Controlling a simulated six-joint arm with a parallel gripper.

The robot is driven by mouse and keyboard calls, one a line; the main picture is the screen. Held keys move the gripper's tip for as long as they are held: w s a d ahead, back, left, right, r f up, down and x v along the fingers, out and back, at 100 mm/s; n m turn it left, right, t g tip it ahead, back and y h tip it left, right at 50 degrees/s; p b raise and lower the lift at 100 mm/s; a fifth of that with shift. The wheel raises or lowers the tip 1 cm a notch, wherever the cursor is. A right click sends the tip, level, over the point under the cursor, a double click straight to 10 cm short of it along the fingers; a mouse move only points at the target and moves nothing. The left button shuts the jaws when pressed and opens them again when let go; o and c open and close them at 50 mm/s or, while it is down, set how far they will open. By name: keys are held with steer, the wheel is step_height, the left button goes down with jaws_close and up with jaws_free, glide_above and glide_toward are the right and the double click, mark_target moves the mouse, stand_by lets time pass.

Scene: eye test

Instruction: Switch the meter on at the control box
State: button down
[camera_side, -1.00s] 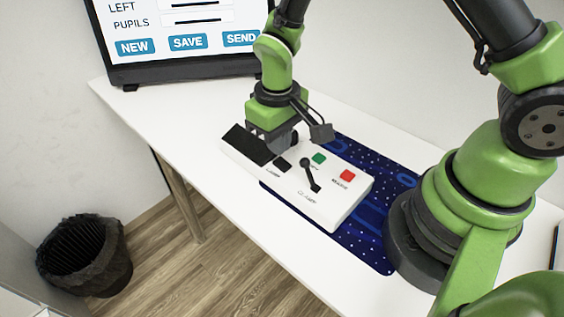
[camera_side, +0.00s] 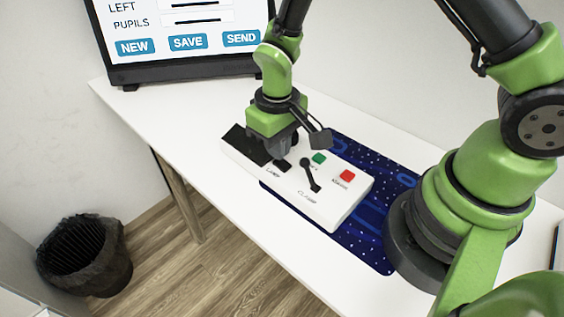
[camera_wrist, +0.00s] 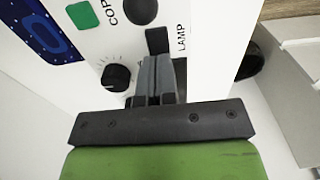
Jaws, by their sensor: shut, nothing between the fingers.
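The white control box (camera_side: 335,209) lies on a blue patterned mat on the table. It carries a dark panel (camera_side: 243,144) at its left end, a black switch (camera_side: 283,165) near the word LAMP, a black lever (camera_side: 311,179) by CLAMP, a green button (camera_side: 319,158) and a red button (camera_side: 347,175). My gripper (camera_wrist: 158,65) is shut and empty, low over the box. In the wrist view its tips are close to the black LAMP switch (camera_wrist: 157,40), with a black knob (camera_wrist: 115,78) to their left. I cannot tell whether they touch anything. No label reading meter is legible.
The blue mat (camera_side: 375,250) extends under and behind the box. A monitor (camera_side: 185,72) stands at the table's far end. The white table (camera_side: 170,115) is clear between monitor and box. A black bin (camera_side: 85,255) stands on the floor.

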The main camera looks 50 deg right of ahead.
steer(key=shift+f, duration=0.45)
steer(key=shift+r, duration=0.1)
steer(key=shift+r, duration=3.45)
steer(key=shift+r, duration=0.1)
steer(key=s+d+r+m+t+y, duration=0.1)
steer(key=s+r+t, duration=0.1)
steer(key=r, duration=0.4)
steer(key=s+d+r+m+t, duration=0.1)
steer(key=s+r, duration=0.1)
steer(key=r, duration=0.4)
steer(key=s+d+r+m+t, duration=0.1)
steer(key=s+r+t, duration=0.1)
steer(key=s, duration=0.3)
steer(key=s+r+m+t+y, duration=0.1)
steer(key=s+r+t, duration=0.1)
steer(key=s+r, duration=0.2)
steer(key=shift+s+d+r, duration=0.3)
steer(key=shift+s+d, duration=0.1)
steer(key=shift+s, duration=0.7)
steer(key=shift+w, duration=0.1)
